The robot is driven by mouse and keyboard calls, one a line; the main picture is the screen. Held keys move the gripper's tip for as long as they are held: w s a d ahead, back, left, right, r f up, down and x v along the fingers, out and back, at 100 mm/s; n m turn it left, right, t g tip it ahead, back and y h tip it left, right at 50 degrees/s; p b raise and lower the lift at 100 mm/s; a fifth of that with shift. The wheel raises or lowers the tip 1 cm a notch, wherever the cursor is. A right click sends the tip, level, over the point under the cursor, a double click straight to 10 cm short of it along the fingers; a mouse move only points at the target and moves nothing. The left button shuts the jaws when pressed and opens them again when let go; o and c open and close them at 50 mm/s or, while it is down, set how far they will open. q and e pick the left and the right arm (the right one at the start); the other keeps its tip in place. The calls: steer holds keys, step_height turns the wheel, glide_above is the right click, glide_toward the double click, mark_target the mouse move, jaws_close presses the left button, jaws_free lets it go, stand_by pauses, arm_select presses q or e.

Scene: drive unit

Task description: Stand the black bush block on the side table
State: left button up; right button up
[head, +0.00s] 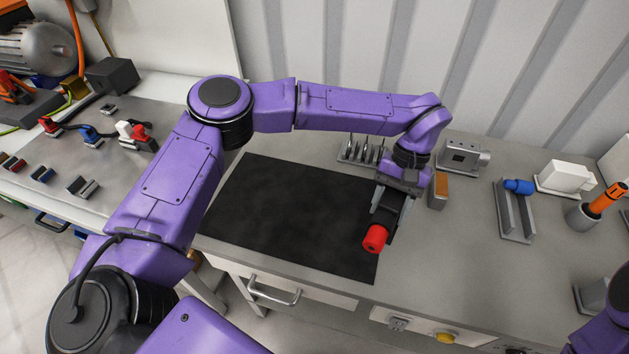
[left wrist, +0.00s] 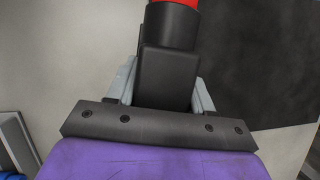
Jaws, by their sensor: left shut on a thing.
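My left gripper (head: 391,208) is shut on the black bush block (head: 388,222), a dark block with a round neck and a red end. The red end points down toward the front of the bench. In the left wrist view the black block (left wrist: 168,75) sits between the two grey fingers. The block is over the right edge of the black mat (head: 290,215); its height above the bench is hard to tell. The side table (head: 120,185) appears to be the grey surface at the left. My right gripper is out of view.
Pegs in a rack (head: 362,152), an orange-faced block (head: 438,190), a grey block with a hole (head: 463,157), a grey channel (head: 515,212) and a white block (head: 566,178) stand on the bench. A motor (head: 40,47) and several connectors crowd the left table. The mat is bare.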

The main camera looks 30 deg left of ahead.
arm_select(q)
steer(key=shift+w+a+r+n+h, duration=0.2)
steer(key=shift+a+r+n+h, duration=0.15)
steer(key=shift+n, duration=0.25)
steer(key=shift+w+a+r+n+h, duration=0.15)
steer(key=shift+w+a+r+n, duration=0.1)
steer(key=shift+a+n, duration=0.25)
steer(key=s+a+r+n+t+h+b, duration=0.1)
steer(key=s+a+r+n+t+b, duration=0.25)
steer(key=n, duration=0.95)
steer(key=s+a+r+n+t+h, duration=0.1)
steer(key=s+a+r+n+t, duration=0.35)
steer(key=n, duration=0.75)
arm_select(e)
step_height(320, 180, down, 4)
arm_select(q)
steer(key=n+y+p, duration=0.4)
steer(key=n+p, duration=0.4)
steer(key=n, duration=0.3)
glide_toward(290, 198)
steer(key=shift+w+a+f+t, duration=0.35)
steer(key=shift+w+f+t, duration=0.05)
steer(key=shift+f, duration=0.3)
step_height(290, 198, down, 3)
steer(key=shift+r, duration=0.2)
steer(key=shift+f, duration=0.15)
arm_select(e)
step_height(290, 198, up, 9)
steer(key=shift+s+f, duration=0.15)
